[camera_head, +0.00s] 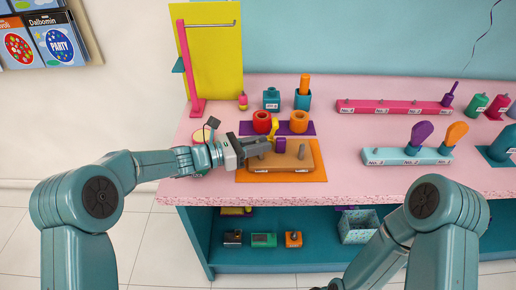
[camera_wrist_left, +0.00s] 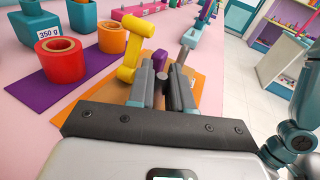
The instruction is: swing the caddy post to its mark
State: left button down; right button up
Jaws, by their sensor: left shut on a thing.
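The tan caddy (camera_head: 262,163) lies on an orange mat (camera_head: 316,175) near the front of the pink counter. A short purple post (camera_head: 281,145) stands on it at the fingertips of my left gripper (camera_head: 268,146). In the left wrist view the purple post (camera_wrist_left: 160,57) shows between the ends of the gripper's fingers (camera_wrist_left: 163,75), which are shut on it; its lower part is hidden. A yellow piece (camera_wrist_left: 132,52) stands just left of the fingers. A grey upright pin (camera_wrist_left: 185,50) stands to their right. I cannot make out a mark. My right gripper is not in view.
Red (camera_head: 262,122) and orange (camera_head: 299,121) rings stand on a purple mat (camera_head: 309,129) behind the caddy. A pink stand (camera_head: 186,70) rises at the back left. A light blue rack (camera_head: 385,158) lies to the right; the counter between is clear.

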pick_arm(q)
jog(key=shift+d+r+y+p, duration=0.1)
jog(key=shift+d+y+p, duration=0.15)
jog(key=shift+y+p, duration=0.4)
jog(key=shift+d+g+p, duration=0.15)
jog(key=shift+g+p, duration=0.15)
jog(key=shift+p, duration=0.25)
jog(key=c, duration=1.1)
grip_release()
jog(key=shift+c, duration=0.2)
jog(key=shift+f, duration=0.2)
